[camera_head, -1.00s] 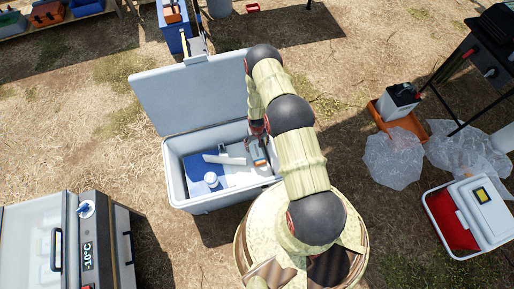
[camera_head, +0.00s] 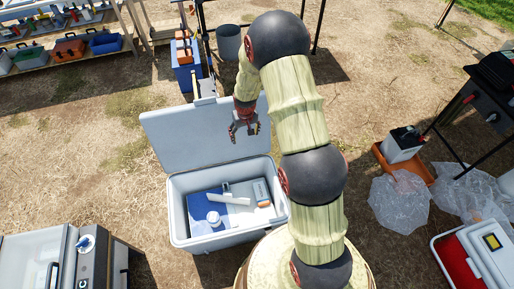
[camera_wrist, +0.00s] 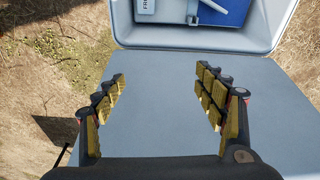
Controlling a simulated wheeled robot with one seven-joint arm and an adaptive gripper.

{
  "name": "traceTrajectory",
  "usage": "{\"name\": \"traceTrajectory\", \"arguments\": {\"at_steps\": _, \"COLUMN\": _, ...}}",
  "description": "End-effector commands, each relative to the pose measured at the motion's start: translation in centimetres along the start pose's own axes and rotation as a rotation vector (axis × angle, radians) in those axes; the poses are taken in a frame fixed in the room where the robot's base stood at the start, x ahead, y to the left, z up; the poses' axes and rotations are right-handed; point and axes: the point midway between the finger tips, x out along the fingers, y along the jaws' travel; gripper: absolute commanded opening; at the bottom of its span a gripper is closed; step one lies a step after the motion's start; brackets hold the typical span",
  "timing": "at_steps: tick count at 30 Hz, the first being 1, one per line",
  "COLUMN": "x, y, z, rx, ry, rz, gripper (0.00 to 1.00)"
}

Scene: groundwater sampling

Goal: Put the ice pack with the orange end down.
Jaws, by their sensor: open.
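The ice pack with the orange end (camera_head: 262,192) lies inside the open white cooler (camera_head: 185,242), near its right wall, with its orange end toward the front. My gripper (camera_head: 244,136) is open and empty. It is above the cooler's raised lid (camera_head: 190,137), up and behind the ice pack and apart from it. In the wrist view my gripper (camera_wrist: 164,92) has its fingers spread with the pale lid (camera_wrist: 160,120) beyond them. A pale lettered piece at the top of that view may be the ice pack; its orange end is not seen there.
A freezer box (camera_head: 60,255) stands at the front left. A red cooler (camera_head: 480,255), plastic bags (camera_head: 400,200) and an orange tray are at the right.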

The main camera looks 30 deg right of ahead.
Motion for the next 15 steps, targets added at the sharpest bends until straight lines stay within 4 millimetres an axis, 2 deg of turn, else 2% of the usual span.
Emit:
{"name": "traceTrajectory", "arguments": {"at_steps": 1, "x": -3.3, "y": -0.6, "z": -0.4, "rx": -0.009, "ry": 0.022, "rz": -0.001, "gripper": 0.71}}
{"name": "traceTrajectory", "arguments": {"at_steps": 3, "x": -7.0, "y": -1.2, "z": -0.3, "rx": -0.019, "ry": 0.040, "rz": -0.003, "gripper": 0.71}}
{"name": "traceTrajectory", "arguments": {"at_steps": 8, "x": -15.2, "y": -2.7, "z": 0.9, "rx": -0.043, "ry": 0.083, "rz": -0.008, "gripper": 0.71}}
{"name": "traceTrajectory", "arguments": {"at_steps": 12, "x": -21.9, "y": -3.9, "z": 2.9, "rx": -0.064, "ry": 0.121, "rz": -0.014, "gripper": 0.71}}
{"name": "traceTrajectory", "arguments": {"at_steps": 15, "x": -26.1, "y": -4.6, "z": 5.0, "rx": -0.078, "ry": 0.147, "rz": -0.018, "gripper": 0.71}}
